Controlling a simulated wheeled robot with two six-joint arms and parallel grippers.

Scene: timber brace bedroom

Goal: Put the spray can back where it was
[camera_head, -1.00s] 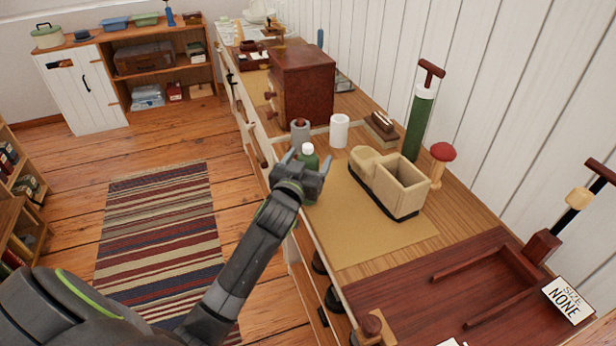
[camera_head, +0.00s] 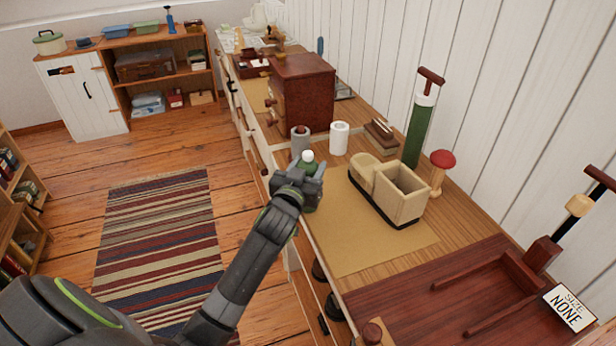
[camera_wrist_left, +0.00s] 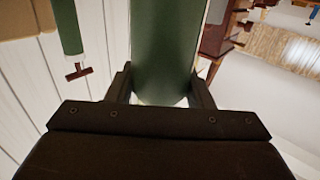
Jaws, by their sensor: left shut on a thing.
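The spray can is a green cylinder with a white cap (camera_head: 307,157). It stands upright at the front edge of the counter, at the left edge of the tan mat (camera_head: 375,243). My left gripper (camera_head: 306,185) is shut on it. In the left wrist view the green can (camera_wrist_left: 166,50) fills the space between the two fingers (camera_wrist_left: 160,90). Whether its base touches the counter is hidden behind the gripper. My right gripper is not in view.
Close behind the can stand a grey cylinder (camera_head: 300,141) and a white roll (camera_head: 339,138). A dark red cabinet (camera_head: 303,92) stands farther back. The mat's front part is clear.

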